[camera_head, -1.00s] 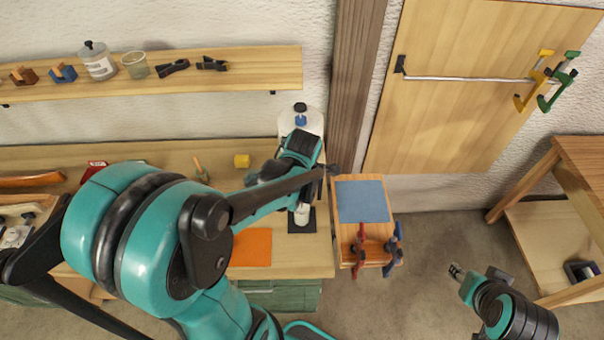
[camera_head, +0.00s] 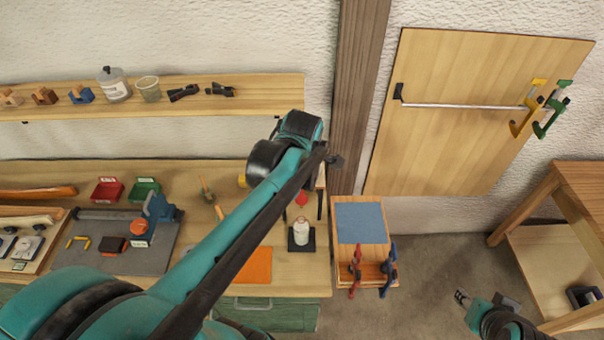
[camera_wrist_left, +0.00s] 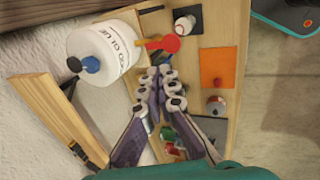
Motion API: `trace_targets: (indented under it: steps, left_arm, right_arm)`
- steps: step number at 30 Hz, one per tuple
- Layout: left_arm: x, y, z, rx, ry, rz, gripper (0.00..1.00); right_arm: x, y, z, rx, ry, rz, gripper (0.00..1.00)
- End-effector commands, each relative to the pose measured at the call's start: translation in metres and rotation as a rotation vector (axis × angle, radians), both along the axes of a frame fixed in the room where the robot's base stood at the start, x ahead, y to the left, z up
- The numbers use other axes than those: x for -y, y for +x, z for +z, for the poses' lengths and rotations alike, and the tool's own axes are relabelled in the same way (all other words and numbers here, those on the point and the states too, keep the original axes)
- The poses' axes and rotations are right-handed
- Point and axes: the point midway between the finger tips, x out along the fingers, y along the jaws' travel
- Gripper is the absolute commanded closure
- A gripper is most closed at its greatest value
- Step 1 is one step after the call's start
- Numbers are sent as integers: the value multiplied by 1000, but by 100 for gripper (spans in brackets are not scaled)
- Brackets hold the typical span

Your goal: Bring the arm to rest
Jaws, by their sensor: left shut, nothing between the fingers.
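My left arm (camera_head: 235,235) reaches from the lower left across the bench, its wrist (camera_head: 298,130) high near the dark post. The arm hides my left gripper in the head view. In the left wrist view my left gripper (camera_wrist_left: 163,75) is shut and empty, its fingertips together above the bench. A white glue jug (camera_wrist_left: 100,55) stands left of the fingers there, and a red round-headed thing (camera_wrist_left: 169,43) shows just beyond the tips; contact is not visible. My right gripper (camera_head: 462,297) is at the lower right over the floor, too small to read.
A white bottle (camera_head: 301,232) stands on a black pad beside an orange mat (camera_head: 256,266). A small side table (camera_head: 341,203) holds a blue sheet and clamps. A shelf (camera_head: 230,104) runs along the wall.

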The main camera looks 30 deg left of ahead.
Motion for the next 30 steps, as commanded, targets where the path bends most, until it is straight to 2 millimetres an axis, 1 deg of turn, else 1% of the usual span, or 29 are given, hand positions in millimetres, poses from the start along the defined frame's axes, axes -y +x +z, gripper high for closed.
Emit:
trace_targets:
  steps: [13, 16, 17, 20, 21, 23, 24, 29, 30]
  left_arm:
    - [0, 0, -1, 0, 1, -2, 100]
    - [3, -3, -10, -2, 13, -47, 100]
    - [6, -4, -16, -3, 20, -77, 100]
    - [17, -13, -44, -8, 69, -244, 100]
    - [23, -18, -58, -12, 95, -335, 100]
    - [34, -26, -81, -13, 144, -487, 100]
    - [40, -32, -97, -15, 182, -592, 100]
    - [65, -53, -157, -17, 344, -1004, 100]
    - [71, -58, -173, -17, 389, -1104, 100]
  right_arm:
    - [0, 0, 0, 0, 0, 0, 60]
    - [0, 0, -10, 0, 0, 0, 60]
    - [0, 0, -16, 0, 0, 0, 60]
    - [0, 0, -46, 0, 0, 0, 60]
    - [0, 0, -61, 0, 0, 0, 60]
    - [0, 0, -85, 0, 0, 0, 60]
    - [0, 0, -101, 0, 0, 0, 60]
    - [-1, 0, -159, 0, 0, 0, 60]
    - [-1, 0, -174, 0, 0, 0, 60]
